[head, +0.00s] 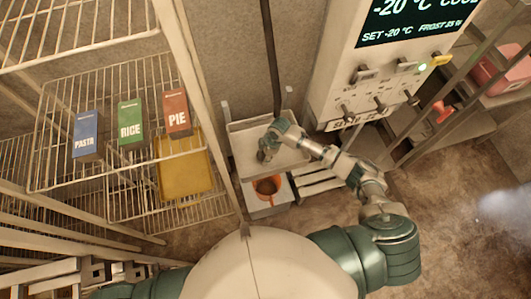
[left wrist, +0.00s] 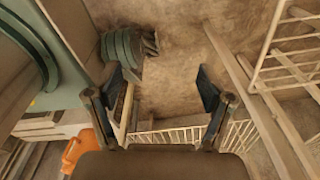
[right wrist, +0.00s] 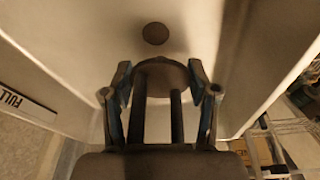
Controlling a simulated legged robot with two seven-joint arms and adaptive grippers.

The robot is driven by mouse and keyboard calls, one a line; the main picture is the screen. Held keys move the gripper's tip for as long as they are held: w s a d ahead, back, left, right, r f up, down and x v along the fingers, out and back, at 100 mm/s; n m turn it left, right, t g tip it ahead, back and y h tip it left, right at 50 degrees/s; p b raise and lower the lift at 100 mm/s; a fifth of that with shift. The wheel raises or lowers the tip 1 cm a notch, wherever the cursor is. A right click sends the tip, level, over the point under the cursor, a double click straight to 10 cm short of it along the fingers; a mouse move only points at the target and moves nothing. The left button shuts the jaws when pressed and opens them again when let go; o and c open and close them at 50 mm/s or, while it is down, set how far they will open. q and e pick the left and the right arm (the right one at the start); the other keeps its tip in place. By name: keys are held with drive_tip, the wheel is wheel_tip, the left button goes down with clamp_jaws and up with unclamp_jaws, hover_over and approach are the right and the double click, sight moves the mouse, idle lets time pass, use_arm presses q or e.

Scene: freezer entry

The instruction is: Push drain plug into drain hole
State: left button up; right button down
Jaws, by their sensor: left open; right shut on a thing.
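The drain plug (right wrist: 160,72) is a round, dull brown-grey disc between the fingers of my right gripper (right wrist: 160,88), which is shut on it. The drain hole (right wrist: 155,33) shows as a dark round spot in the pale basin floor (right wrist: 205,25), just beyond the plug in the right wrist view. The plug looks apart from the hole; its height above the floor is hard to tell. In the head view, my right gripper (head: 265,151) is inside the pale basin (head: 242,140) and covers the plug and hole. My left gripper (left wrist: 160,98) is open and empty in the left wrist view.
An orange bucket (head: 268,186) stands below the basin. A wire rack (head: 120,190) with several boxes and a yellow tray (head: 183,175) is at the left. A control panel (head: 375,75) with switches is to the right of the basin. Brown floor lies open at the right.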

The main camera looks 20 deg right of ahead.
drive_tip(key=shift+d, duration=0.55)
drive_tip(key=shift+d+f, duration=0.1)
drive_tip(key=shift+d, duration=0.25)
drive_tip(key=shift+a, duration=0.35)
drive_tip(key=shift+d, duration=0.5)
drive_tip(key=shift+d+f, duration=0.15)
drive_tip(key=shift+f, duration=0.15)
drive_tip(key=shift+a+f, duration=0.2)
drive_tip(key=shift+a, duration=0.05)
drive_tip(key=shift+a+r, duration=0.2)
drive_tip(key=shift+a, duration=0.05)
drive_tip(key=shift+d+r+p, duration=0.1)
drive_tip(key=shift+r+p, duration=0.1)
drive_tip(key=shift+p, duration=0.25)
use_arm(q)
drive_tip(key=shift+d+r, duration=0.65)
drive_tip(key=shift+d, duration=0.15)
use_arm(e)
drive_tip(key=shift+d, duration=0.2)
use_arm(q)
drive_tip(key=shift+d, duration=0.25)
use_arm(e)
drive_tip(key=shift+f, duration=0.1)
